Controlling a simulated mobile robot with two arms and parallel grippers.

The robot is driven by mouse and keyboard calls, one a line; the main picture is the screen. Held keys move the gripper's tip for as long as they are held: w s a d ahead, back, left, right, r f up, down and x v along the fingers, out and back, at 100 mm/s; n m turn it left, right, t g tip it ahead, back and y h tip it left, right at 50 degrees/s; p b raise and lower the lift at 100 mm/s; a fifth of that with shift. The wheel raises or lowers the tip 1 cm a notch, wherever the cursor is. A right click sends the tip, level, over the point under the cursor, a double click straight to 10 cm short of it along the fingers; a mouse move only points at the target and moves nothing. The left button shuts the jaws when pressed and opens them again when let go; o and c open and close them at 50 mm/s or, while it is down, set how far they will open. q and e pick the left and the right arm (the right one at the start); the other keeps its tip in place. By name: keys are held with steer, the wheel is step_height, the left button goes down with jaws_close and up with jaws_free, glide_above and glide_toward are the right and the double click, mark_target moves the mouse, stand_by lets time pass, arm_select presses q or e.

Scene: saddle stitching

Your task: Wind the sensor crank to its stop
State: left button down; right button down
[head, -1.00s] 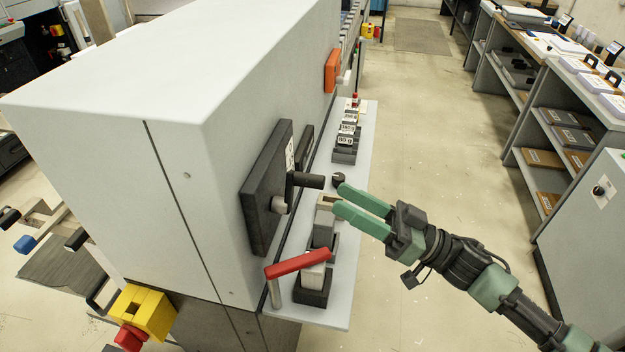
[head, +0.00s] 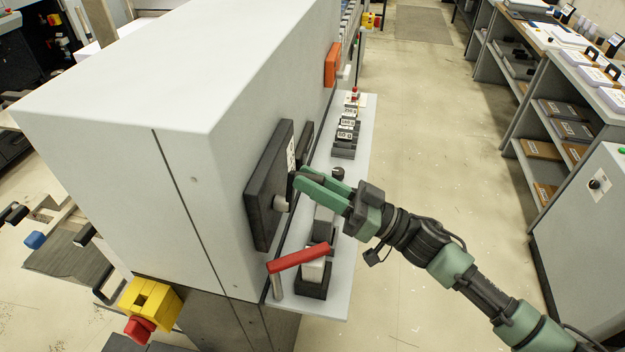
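The sensor crank's black plate (head: 264,190) is mounted on the side of the grey machine, with a short pale stub (head: 280,203) on its face. My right gripper (head: 300,178) is at the plate, its green fingers reaching left to where the dark crank handle projects. The handle is mostly hidden behind the fingers, and a gap shows between the fingers. I cannot tell whether they grip it. My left gripper is not in view.
A grey shelf (head: 338,220) below the plate carries a red-handled lever (head: 298,257), a dark knob (head: 337,173) and several labelled blocks (head: 346,135). An orange box (head: 332,64) is farther along the machine. The aisle floor (head: 430,130) to the right is clear.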

stand_by(0.3)
steer(key=shift+s+a+r+n+g+y+b, duration=0.1)
steer(key=shift+s+n+g+y+b, duration=0.15)
steer(key=shift+n+g+b, duration=0.5)
steer(key=shift+s+n+g+y+b, duration=0.15)
steer(key=shift+s+n+b, duration=0.1)
steer(key=shift+n, duration=0.9)
steer(key=s+f+n+g+h+b, duration=0.1)
steer(key=n+b, duration=0.3)
steer(key=n, duration=0.4)
steer(key=s+a+f+n+g+h+b, duration=0.1)
steer(key=s+n+g+h+b, duration=0.1)
steer(key=n, duration=0.7)
steer(key=s+f+n+g+h+b, duration=0.2)
steer(key=n+g+b, duration=0.3)
steer(key=n, duration=0.3)
steer(key=shift+s+a+n+b, duration=0.3)
steer(key=shift+s+b, duration=0.15)
steer(key=shift+b, duration=0.4)
steer(key=shift+f, duration=0.1)
steer(key=c, duration=1.2)
jaws_free()
steer(key=shift+c, duration=0.2)
